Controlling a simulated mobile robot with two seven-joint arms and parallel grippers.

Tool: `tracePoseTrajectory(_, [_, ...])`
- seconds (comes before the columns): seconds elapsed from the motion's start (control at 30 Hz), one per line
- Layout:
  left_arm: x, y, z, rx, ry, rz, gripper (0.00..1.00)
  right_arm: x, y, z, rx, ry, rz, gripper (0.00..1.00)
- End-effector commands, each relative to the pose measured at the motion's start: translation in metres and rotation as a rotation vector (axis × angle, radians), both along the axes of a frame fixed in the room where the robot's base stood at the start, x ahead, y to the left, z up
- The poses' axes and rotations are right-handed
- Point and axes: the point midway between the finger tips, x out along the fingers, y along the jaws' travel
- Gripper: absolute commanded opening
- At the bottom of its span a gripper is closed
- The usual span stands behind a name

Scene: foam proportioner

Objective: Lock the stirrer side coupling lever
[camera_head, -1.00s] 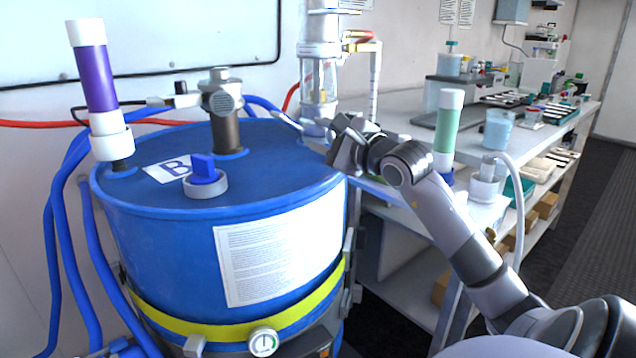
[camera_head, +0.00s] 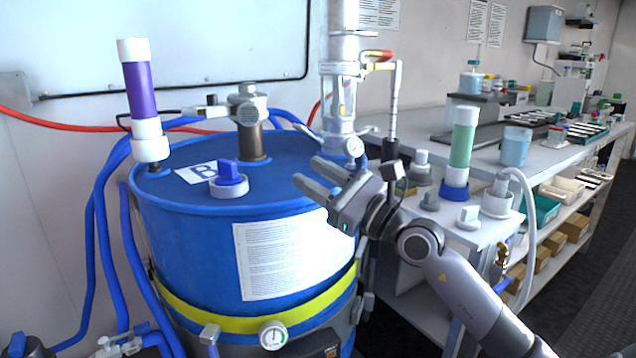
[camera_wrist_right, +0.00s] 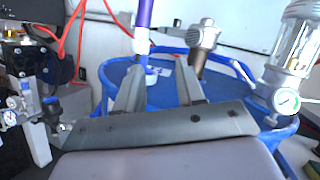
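The stirrer (camera_head: 250,112), a grey motor head on a brown shaft, stands upright on the blue drum (camera_head: 200,225); it also shows in the right wrist view (camera_wrist_right: 203,38). My right gripper (camera_head: 308,174) is open and empty in front of the drum's right rim, fingers pointing left. In the right wrist view its two fingers (camera_wrist_right: 160,68) are apart, pointing toward the drum top, with nothing between them. My left gripper is not in view.
A purple-and-white tube (camera_head: 139,95) and a blue knob (camera_head: 229,175) are on the drum. Blue hoses run left. A bench (camera_head: 425,215) with a green tube (camera_head: 462,140) is right.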

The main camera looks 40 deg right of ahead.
Motion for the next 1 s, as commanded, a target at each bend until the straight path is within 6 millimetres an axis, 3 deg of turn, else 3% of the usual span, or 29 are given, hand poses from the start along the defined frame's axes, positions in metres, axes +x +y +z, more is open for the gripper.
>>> tracePoseTrajectory(0.3, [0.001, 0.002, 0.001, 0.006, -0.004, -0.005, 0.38, -0.013, 0.014, 0.001, 0.249, -0.045, 0.094, 0.38])
tracePoseTrajectory(0.73, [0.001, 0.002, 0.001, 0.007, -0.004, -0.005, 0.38, -0.013, 0.015, -0.001, 0.284, -0.043, 0.105, 0.38])
tracePoseTrajectory(0.87, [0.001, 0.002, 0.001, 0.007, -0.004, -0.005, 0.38, -0.014, 0.020, -0.018, 0.415, 0.001, 0.150, 0.38])
tracePoseTrajectory(1.0, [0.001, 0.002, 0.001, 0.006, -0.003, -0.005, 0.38, -0.016, 0.028, -0.058, 0.751, 0.106, 0.237, 0.38])
